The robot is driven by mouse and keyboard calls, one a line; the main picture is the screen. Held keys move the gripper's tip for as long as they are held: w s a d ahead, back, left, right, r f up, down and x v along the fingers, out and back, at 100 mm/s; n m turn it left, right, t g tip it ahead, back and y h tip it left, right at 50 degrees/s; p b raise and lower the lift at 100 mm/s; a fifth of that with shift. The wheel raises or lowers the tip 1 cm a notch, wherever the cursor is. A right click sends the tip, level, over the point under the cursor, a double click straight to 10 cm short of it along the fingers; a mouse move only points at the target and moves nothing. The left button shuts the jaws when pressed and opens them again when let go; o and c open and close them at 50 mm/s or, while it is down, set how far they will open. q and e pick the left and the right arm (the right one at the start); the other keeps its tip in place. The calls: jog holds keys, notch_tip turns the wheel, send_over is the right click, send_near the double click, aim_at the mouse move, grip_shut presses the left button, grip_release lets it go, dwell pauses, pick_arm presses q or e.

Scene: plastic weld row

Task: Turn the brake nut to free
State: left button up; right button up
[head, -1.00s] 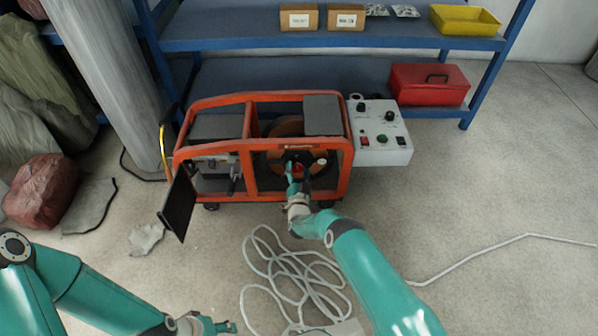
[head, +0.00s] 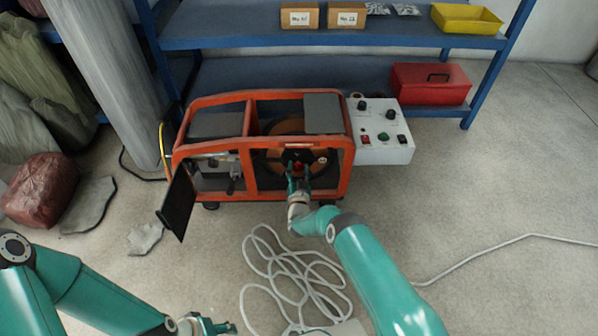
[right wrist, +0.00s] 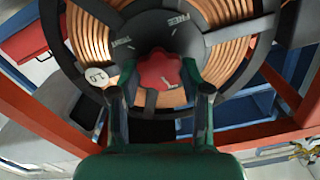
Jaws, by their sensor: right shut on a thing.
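The brake nut is a red lobed knob (right wrist: 159,71) on a dark hub (right wrist: 160,30) in the right wrist view. The hub carries white lettering: FREE at the upper right and a less legible word at the upper left. A small white mark shows at the knob's lower right. My right gripper (right wrist: 160,82) is shut on the nut, one finger on each side. In the head view the nut (head: 298,167) is a small red spot between the fingers of the right gripper (head: 299,174). My left gripper (head: 222,327) is low at the bottom edge, away from the machine; its jaw opening is unclear.
The nut sits on a coil reel (right wrist: 90,35) inside an orange-framed machine (head: 250,155). A black panel (head: 176,203) hangs open at its left. A control box (head: 382,135) stands at its right. A loose pale cable (head: 285,275) lies on the floor in front; blue shelves (head: 330,40) stand behind.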

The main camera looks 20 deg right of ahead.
jog(key=n+b, duration=0.2)
jog(key=n, duration=0.4)
jog(key=shift+f, duration=0.15)
jog(key=n+b, duration=0.2)
jog(key=n, duration=0.4)
jog(key=shift+a, duration=0.15)
jog(key=n+b, duration=0.2)
jog(key=n, duration=0.4)
jog(key=shift+a+f, duration=0.1)
jog(key=n+b, duration=0.1)
jog(key=n, duration=0.4)
jog(key=shift+f+n, duration=0.1)
jog(key=shift+n, duration=0.3)
jog(key=shift+a, duration=0.1)
jog(key=o, duration=1.1)
jog(key=shift+o, duration=0.2)
